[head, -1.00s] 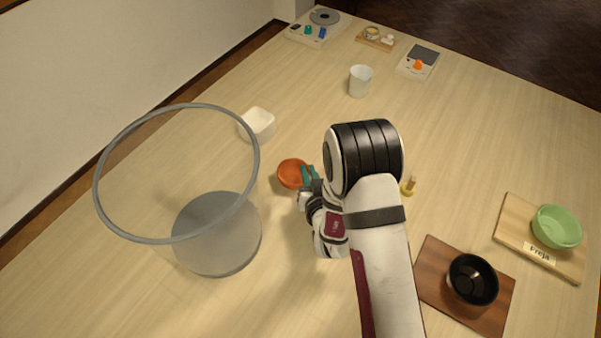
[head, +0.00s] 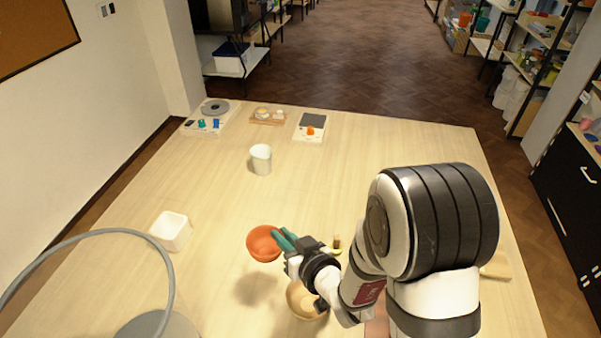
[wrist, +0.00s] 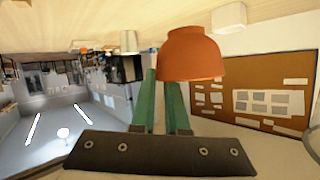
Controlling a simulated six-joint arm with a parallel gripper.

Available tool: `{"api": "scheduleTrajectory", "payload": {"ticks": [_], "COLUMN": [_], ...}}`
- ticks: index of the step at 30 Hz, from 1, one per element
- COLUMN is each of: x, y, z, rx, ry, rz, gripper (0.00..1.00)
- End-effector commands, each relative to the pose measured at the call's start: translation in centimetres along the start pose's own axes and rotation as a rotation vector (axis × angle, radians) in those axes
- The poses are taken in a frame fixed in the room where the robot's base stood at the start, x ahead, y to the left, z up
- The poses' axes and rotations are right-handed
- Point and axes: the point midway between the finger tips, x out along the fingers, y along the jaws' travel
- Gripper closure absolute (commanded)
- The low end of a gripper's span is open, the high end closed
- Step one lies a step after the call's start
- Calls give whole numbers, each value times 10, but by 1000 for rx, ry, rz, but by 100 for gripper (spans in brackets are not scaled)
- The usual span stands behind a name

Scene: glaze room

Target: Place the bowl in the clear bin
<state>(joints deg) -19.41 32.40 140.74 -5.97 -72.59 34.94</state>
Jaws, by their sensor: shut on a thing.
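My gripper (head: 281,241) is shut on the rim of an orange-red bowl (head: 264,243) with its green fingers. The bowl is held above the table, with a shadow below it. In the wrist view the bowl (wrist: 192,56) shows large beside the fingers (wrist: 163,95), with the table at the top of the picture. The clear bin (head: 110,231) stands at the lower left of the head view, with a grey rim and a grey base; its near part is cut off. The bowl is to the right of the bin, apart from it.
A white square dish (head: 170,230) stands between bin and bowl, farther back. A white cup (head: 261,159) stands beyond. A tan bowl (head: 303,301) is partly hidden below my gripper. A wheel device (head: 214,107), small tray (head: 268,116) and scale (head: 311,127) line the far edge.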

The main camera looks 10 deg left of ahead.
Motion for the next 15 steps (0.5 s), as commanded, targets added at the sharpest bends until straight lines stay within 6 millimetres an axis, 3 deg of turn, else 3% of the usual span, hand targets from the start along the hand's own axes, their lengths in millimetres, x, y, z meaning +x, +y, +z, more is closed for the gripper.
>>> {"api": "scheduleTrajectory", "payload": {"ticks": [4,8,11,15], "x": [-9,-35,-69,-131], "y": [23,66,102,141], "z": [-21,-59,-91,-127], "rx": [27,86,142,222], "ry": [21,54,84,124], "rz": [70,214,352,541], "gripper": [100,100,100,100]}}
